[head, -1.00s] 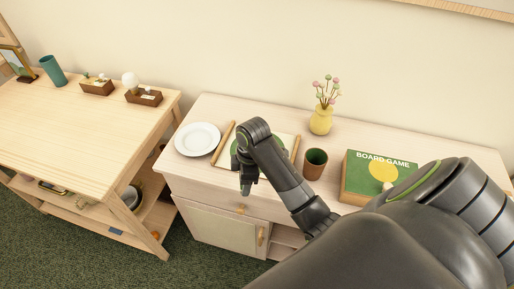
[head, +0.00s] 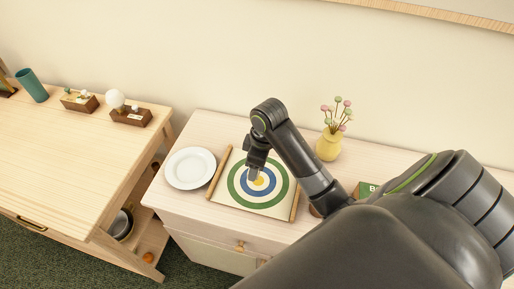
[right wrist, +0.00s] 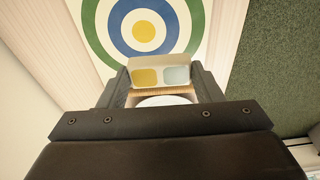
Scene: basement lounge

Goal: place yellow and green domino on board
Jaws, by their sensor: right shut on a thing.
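The board (head: 237,194) is a pale sheet with green, blue and yellow target rings and wooden side rails, lying on the cabinet top. My right gripper (head: 254,174) is above its middle, near the yellow centre. In the right wrist view the right gripper (right wrist: 163,88) is shut on a domino (right wrist: 160,73) with one yellow square and one pale grey-green square. The rings show beyond the domino there, so it looks held above the board; the exact gap cannot be told. The domino is not clear in the head view. My left gripper is out of view.
A white plate (head: 190,168) lies just left of the board. A yellow vase with flowers (head: 328,146) stands behind right. A green board game box (head: 367,188) is mostly hidden behind my right arm. A wooden table (head: 75,160) stands at left.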

